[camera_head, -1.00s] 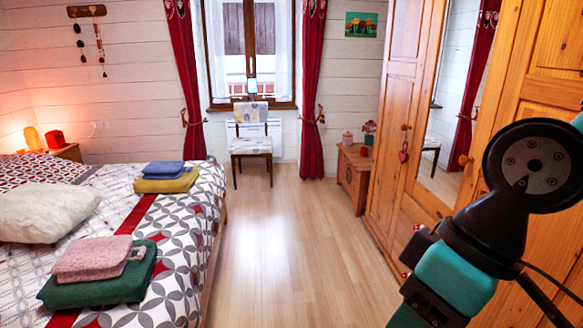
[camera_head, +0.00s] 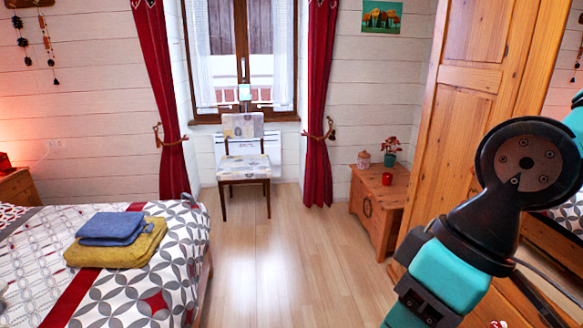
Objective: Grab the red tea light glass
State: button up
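A small red glass (camera_head: 387,178), which looks like the tea light glass, stands on top of a low wooden chest (camera_head: 378,203) at the right of the far wall. It is upright, to the right of a pinkish jar (camera_head: 363,160) and in front of a small red-leaved plant (camera_head: 391,151). My arm shows at the right, folded up close to the camera. My gripper is not in view. A second red object (camera_head: 4,160) is cut off at the left edge, on a nightstand.
A bed (camera_head: 180,215) with blue (camera_head: 110,228) and yellow (camera_head: 135,250) folded textiles fills the left. A chair (camera_head: 243,165) stands before the window. A wooden wardrobe (camera_head: 455,110) is at the right. The wood floor (camera_head: 290,260) between is clear.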

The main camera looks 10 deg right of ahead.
aim_at(387, 181)
jog(key=i, duration=5.5)
jog(key=z, duration=2.45)
jog(key=i, duration=0.5)
jog(key=u, duration=0.1)
